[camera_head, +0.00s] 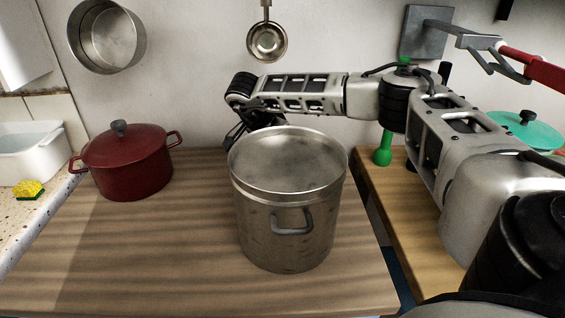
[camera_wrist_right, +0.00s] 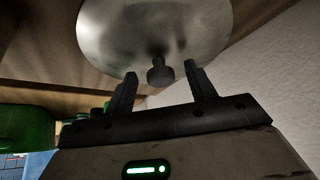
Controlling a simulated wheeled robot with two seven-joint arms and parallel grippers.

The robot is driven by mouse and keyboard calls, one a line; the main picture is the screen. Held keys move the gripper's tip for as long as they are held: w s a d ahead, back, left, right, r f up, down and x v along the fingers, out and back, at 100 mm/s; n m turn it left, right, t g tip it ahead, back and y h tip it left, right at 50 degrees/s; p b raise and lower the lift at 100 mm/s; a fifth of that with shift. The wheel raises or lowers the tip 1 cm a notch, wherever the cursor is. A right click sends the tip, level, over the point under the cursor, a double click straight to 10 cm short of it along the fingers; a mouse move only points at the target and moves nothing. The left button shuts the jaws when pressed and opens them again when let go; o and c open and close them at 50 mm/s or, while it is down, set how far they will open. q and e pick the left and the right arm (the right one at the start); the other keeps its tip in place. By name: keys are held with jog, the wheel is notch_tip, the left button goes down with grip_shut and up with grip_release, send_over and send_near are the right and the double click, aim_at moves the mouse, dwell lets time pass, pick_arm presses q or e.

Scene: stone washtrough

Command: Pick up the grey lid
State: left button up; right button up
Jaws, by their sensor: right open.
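The grey lid (camera_wrist_right: 150,28) shows in the right wrist view as a round, dull metal disc with a dark knob (camera_wrist_right: 160,72). My right gripper (camera_wrist_right: 162,72) is open, and the knob appears between its two fingertips; I cannot tell whether they touch it. In the head view my right gripper (camera_head: 240,138) is behind the large steel pot (camera_head: 290,225), partly hidden by its rim. I cannot make out the grey lid in the head view; the pot may hide it. My left gripper is not in view.
A red pot (camera_head: 128,165) with its own lid stands at the left on the wooden counter (camera_head: 180,250). A yellow sponge (camera_head: 28,189) and a white basin (camera_head: 25,150) are farther left. A ladle (camera_head: 267,42) and a pan (camera_head: 106,38) hang on the wall. The front-left counter is clear.

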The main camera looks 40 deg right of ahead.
jog(key=shift+d+f, duration=0.15)
jog(key=shift+f, duration=0.2)
jog(key=c, duration=1.1)
jog(key=shift+o, duration=0.2)
jog(key=shift+r, duration=0.1)
